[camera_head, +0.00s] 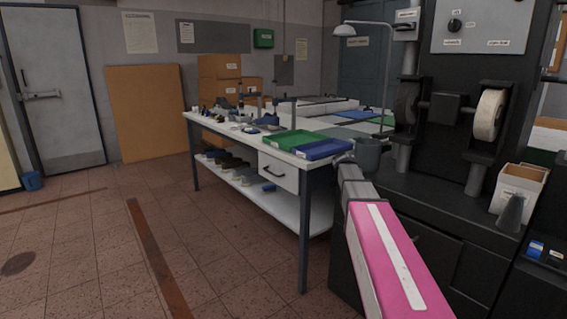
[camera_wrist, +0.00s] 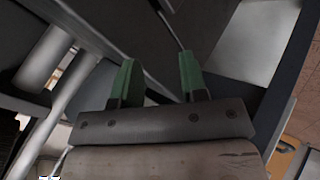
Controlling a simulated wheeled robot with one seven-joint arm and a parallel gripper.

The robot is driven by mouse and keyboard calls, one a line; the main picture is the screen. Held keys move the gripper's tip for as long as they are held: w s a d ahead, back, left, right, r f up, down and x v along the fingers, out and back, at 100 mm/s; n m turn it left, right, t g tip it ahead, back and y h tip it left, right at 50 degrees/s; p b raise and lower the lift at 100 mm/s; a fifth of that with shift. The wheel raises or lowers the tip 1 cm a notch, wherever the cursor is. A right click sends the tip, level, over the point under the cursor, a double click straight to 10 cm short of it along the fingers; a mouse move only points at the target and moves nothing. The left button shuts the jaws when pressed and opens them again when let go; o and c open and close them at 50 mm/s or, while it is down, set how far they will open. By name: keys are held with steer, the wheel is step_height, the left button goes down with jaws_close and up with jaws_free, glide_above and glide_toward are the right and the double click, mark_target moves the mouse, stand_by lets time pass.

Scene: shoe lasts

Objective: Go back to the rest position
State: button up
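My gripper (camera_wrist: 158,78) shows in the wrist view with two green fingers spread apart. Nothing is between the fingers. In the head view my arm, with a pink cover, reaches up from the lower right toward the near corner of the workbench. My fingers cannot be made out clearly in the head view. The workbench (camera_head: 304,215) has a white top and dark legs. A green tray (camera_head: 295,140) and a blue tray (camera_head: 323,150) stand on its near end, just left of my arm.
A dark machine with a grinding wheel (camera_head: 489,114) stands close on the right of my arm. A white bin (camera_head: 518,188) sits on its ledge. Several shoe lasts (camera_head: 238,167) lie on the bench's lower shelf. The tiled floor (camera_head: 110,240) at left is clear.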

steer(key=s+a+f+m+g+y, duration=0.1)
steer(key=s+a+f+g+y, duration=0.1)
steer(key=s+a+f, duration=0.2)
steer(key=s+a+f+m+g+y, duration=0.1)
steer(key=s+a+f, duration=0.3)
steer(key=s+f, duration=0.7)
steer(key=s+a+f+m+g+y, duration=0.1)
steer(key=s+a+f+g+y, duration=0.2)
steer(key=s+f, duration=0.5)
steer(key=s+a, duration=0.1)
steer(key=s, duration=0.8)
steer(key=shift+s+a+f, duration=0.15)
steer(key=shift+a+f, duration=0.05)
steer(key=shift+a, duration=0.1)
